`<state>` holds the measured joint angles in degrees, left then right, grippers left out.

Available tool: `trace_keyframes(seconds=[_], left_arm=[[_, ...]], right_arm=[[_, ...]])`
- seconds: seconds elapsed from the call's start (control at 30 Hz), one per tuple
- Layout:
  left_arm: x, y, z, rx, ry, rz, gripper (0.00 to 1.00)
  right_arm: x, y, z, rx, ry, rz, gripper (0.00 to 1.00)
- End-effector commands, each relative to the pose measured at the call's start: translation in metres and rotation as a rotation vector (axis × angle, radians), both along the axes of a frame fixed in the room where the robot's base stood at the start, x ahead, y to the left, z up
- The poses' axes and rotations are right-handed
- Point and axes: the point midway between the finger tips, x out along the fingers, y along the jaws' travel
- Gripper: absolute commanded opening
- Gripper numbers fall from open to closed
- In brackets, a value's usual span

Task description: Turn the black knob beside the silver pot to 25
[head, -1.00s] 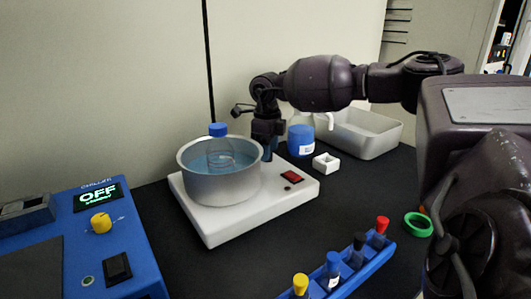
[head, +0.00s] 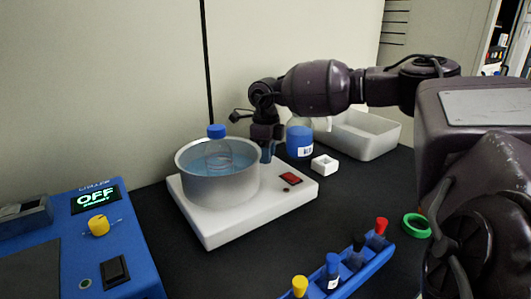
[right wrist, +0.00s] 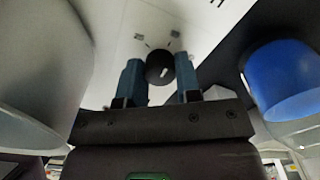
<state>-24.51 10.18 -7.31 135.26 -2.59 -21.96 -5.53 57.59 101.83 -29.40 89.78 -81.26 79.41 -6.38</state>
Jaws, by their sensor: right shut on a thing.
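The black knob (right wrist: 160,66) with a white pointer mark shows in the right wrist view on the white hot plate (right wrist: 115,35), between my right gripper's two blue fingers. My right gripper (right wrist: 160,82) is shut on this knob. In the head view my right gripper (head: 267,152) points down just right of the silver pot (head: 217,184), and I cannot make out the knob there. The pot sits on the white hot plate (head: 222,229) and holds blue liquid and a blue-capped bottle (head: 217,150). I cannot read the scale around the knob. My left gripper is not in view.
A blue-and-clear bottle (head: 299,141) stands close behind my right gripper, near a small white holder (head: 325,164) and a grey tray (head: 362,135). A blue tube rack (head: 375,257) is at front right. A blue device (head: 85,251) reading OFF is at left.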

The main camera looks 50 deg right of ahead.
Motion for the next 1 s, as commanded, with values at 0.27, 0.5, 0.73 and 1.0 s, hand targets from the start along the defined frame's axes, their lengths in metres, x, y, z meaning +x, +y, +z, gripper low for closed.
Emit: trace_keyframes(seconds=[0.27,0.5,0.73,1.0], left_arm=[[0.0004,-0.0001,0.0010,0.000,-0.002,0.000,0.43],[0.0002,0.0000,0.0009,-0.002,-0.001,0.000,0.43],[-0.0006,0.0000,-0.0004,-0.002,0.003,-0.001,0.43],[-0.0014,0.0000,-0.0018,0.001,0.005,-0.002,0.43]], right_arm=[[0.0000,0.0003,0.0000,0.001,0.001,0.124,0.08],[0.0001,0.0004,0.0002,-0.001,0.000,0.331,0.08],[-0.0002,0.0008,-0.0003,0.000,0.001,0.551,0.08],[-0.0006,0.0012,-0.0003,0.000,0.001,0.785,0.08]])
